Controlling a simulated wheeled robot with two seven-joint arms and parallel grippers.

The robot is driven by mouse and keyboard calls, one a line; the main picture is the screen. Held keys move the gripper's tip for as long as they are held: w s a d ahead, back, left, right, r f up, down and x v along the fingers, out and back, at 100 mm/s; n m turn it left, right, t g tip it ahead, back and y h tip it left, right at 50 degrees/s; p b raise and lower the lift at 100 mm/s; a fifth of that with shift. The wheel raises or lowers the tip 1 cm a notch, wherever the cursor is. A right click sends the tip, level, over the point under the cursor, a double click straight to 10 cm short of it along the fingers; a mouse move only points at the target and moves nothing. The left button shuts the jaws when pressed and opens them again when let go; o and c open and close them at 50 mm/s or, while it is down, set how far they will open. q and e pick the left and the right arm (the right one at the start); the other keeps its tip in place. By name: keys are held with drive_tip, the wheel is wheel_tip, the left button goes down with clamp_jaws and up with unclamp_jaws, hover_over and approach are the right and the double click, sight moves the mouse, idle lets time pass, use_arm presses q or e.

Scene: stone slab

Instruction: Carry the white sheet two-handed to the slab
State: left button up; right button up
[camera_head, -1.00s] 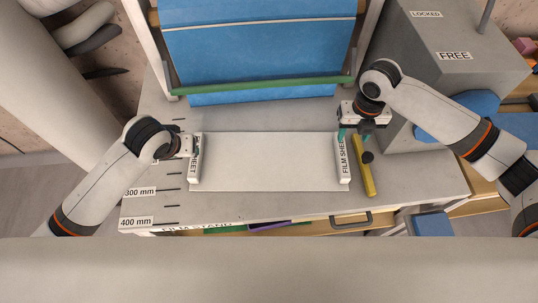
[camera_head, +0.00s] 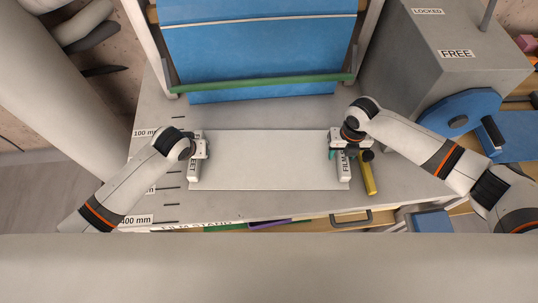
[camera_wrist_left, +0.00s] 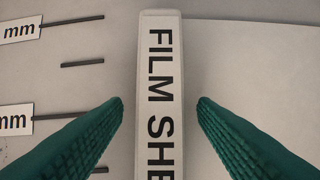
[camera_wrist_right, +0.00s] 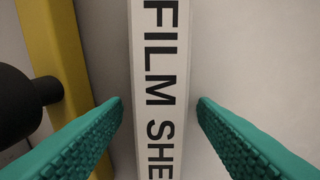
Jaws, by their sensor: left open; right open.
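The white sheet (camera_head: 268,160) lies flat on the grey slab (camera_head: 240,208), with a raised end bar labelled "FILM SHEET" on each side. The left bar (camera_head: 194,174) also shows in the left wrist view (camera_wrist_left: 160,90). The right bar (camera_head: 344,172) also shows in the right wrist view (camera_wrist_right: 160,90). My left gripper (camera_wrist_left: 160,105) is open, its green fingers on either side of the left bar with gaps. My right gripper (camera_wrist_right: 160,105) is open, its fingers on either side of the right bar with gaps. In the head view the wrists partly hide both bars.
A yellow bar with a black knob (camera_head: 368,176) lies close to the right of the right bar. A blue curtain with a green rail (camera_head: 262,84) stands behind the sheet. A grey box labelled "FREE" (camera_head: 410,60) stands at the back right. Distance marks (camera_head: 138,220) line the left.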

use_arm(q)
drive_tip(key=shift+f, duration=0.1)
drive_tip(key=shift+c, duration=0.5)
use_arm(e)
drive_tip(key=shift+c, duration=0.5)
use_arm(q)
clamp_jaws()
use_arm(e)
clamp_jaws()
